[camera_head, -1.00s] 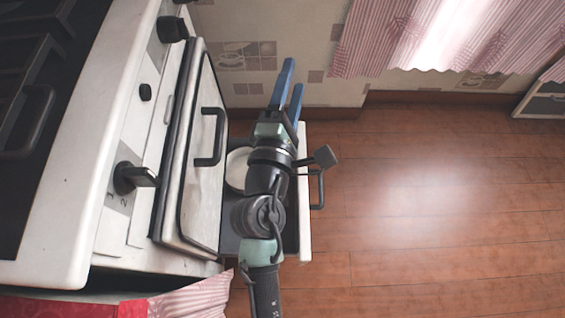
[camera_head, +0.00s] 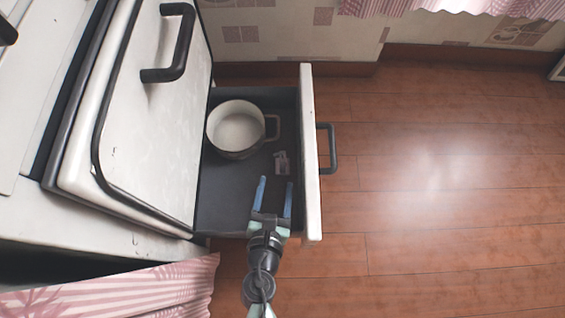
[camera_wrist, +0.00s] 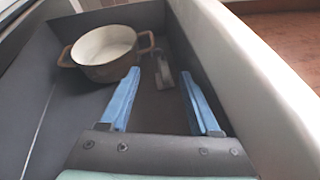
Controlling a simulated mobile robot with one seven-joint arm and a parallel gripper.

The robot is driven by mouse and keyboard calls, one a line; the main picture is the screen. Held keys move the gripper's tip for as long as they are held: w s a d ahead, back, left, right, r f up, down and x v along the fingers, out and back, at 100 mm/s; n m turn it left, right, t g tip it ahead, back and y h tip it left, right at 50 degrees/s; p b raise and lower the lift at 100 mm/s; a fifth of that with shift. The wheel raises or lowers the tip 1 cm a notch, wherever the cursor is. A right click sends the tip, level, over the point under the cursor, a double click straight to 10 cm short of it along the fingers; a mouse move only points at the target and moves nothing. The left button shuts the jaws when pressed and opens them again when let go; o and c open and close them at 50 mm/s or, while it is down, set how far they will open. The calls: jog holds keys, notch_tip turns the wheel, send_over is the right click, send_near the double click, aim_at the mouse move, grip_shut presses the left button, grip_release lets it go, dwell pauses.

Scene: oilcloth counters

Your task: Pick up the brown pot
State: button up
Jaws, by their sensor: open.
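The brown pot (camera_head: 236,130) stands upright in the open drawer below the oven door, in the drawer's far part in the head view. It has a pale inside, and a loop handle shows on its right. In the wrist view the pot (camera_wrist: 104,70) is ahead and left, brown outside with a handle on each side. My gripper (camera_head: 275,183) is open and empty over the near end of the drawer. In the wrist view its blue fingers (camera_wrist: 156,76) point into the drawer, apart from the pot.
The drawer (camera_head: 309,150) has a white front with a dark handle (camera_head: 327,149) on the right. A small pale object (camera_head: 281,162) lies on its floor near the pot. The oven door (camera_head: 150,110) borders the drawer on the left. The wooden floor (camera_head: 440,200) at right is clear.

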aim_at(282, 160)
jog(key=b+x, duration=0.1)
jog(key=x, duration=0.5)
jog(key=b+x, duration=0.1)
jog(key=x, duration=0.3)
jog(key=shift+a+b, duration=0.25)
jog(key=shift+b, duration=0.1)
jog(key=shift+w+f, duration=0.1)
jog(key=shift+w, duration=0.45)
grip_shut()
dwell(0.4)
